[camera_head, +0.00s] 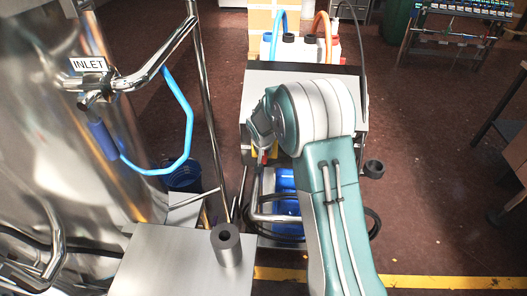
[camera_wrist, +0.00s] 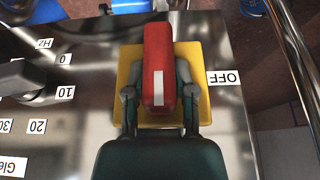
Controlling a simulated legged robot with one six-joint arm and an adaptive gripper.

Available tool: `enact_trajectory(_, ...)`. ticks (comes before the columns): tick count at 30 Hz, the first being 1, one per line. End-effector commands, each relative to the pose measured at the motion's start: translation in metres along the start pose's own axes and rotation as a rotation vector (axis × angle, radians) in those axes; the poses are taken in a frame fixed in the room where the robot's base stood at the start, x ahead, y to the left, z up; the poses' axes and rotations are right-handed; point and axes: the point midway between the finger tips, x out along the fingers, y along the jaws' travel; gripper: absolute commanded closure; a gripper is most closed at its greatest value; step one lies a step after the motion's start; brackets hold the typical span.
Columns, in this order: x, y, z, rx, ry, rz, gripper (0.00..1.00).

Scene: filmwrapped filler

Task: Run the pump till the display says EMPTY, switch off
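In the wrist view a red switch handle (camera_wrist: 159,65) with a white stripe stands on a yellow plate (camera_wrist: 204,112) on a shiny metal panel (camera_wrist: 232,120). Its long axis runs up and down the picture, and the stripe is at its near end. An OFF label (camera_wrist: 224,78) is right of the plate. My gripper (camera_wrist: 159,70) has one finger on each side of the handle, with the tips against its sides. In the head view my arm hides most of the panel and the handle. I see no readable display in either view.
A dark knob (camera_wrist: 22,78) with a Hz scale is left of the switch. A steel tank (camera_head: 50,150) with an INLET label (camera_head: 88,65) and a blue hose (camera_head: 188,125) stands left. A grey pedestal (camera_head: 185,265) is in front. Open floor (camera_head: 435,190) lies right.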

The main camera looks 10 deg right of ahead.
Motion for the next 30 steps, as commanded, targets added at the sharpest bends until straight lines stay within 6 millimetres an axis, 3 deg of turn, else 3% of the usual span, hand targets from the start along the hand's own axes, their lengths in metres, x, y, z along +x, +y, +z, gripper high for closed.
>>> enact_trajectory(17,0.0014,-0.0038,0.0002,-0.041,0.001,0.083,1.00)
enact_trajectory(30,0.0032,-0.0092,0.0008,-0.177,0.003,0.404,1.00)
